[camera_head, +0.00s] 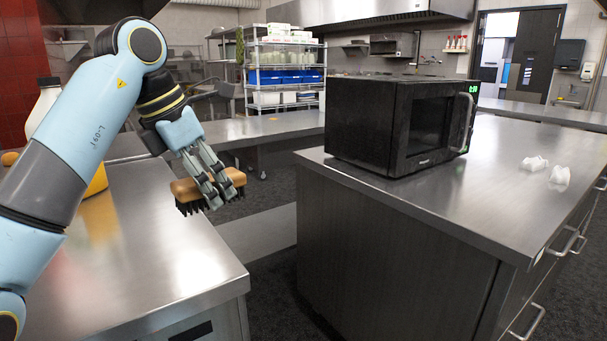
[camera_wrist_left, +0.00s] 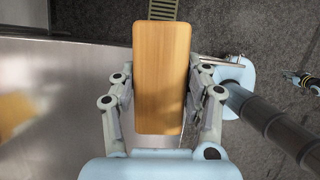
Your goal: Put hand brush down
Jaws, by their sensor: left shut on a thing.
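The hand brush (camera_head: 186,188) has a tan wooden back and dark bristles that point down. My left gripper (camera_head: 222,191) is shut on the brush and holds it in the air near the right edge of the left steel counter (camera_head: 150,270). In the left wrist view the wooden back of the brush (camera_wrist_left: 161,75) lies between the two fingers of my left gripper (camera_wrist_left: 161,100). That view shows the counter's edge (camera_wrist_left: 60,100) to the left and dark floor beyond it.
A black microwave (camera_head: 365,125) stands on the right steel counter (camera_head: 450,205), with small crumpled white items (camera_head: 559,176) to its right. A floor gap (camera_head: 275,250) separates the counters. A white bottle (camera_head: 42,105) and a yellow container (camera_head: 97,180) stand behind my left arm. The left counter's front is bare.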

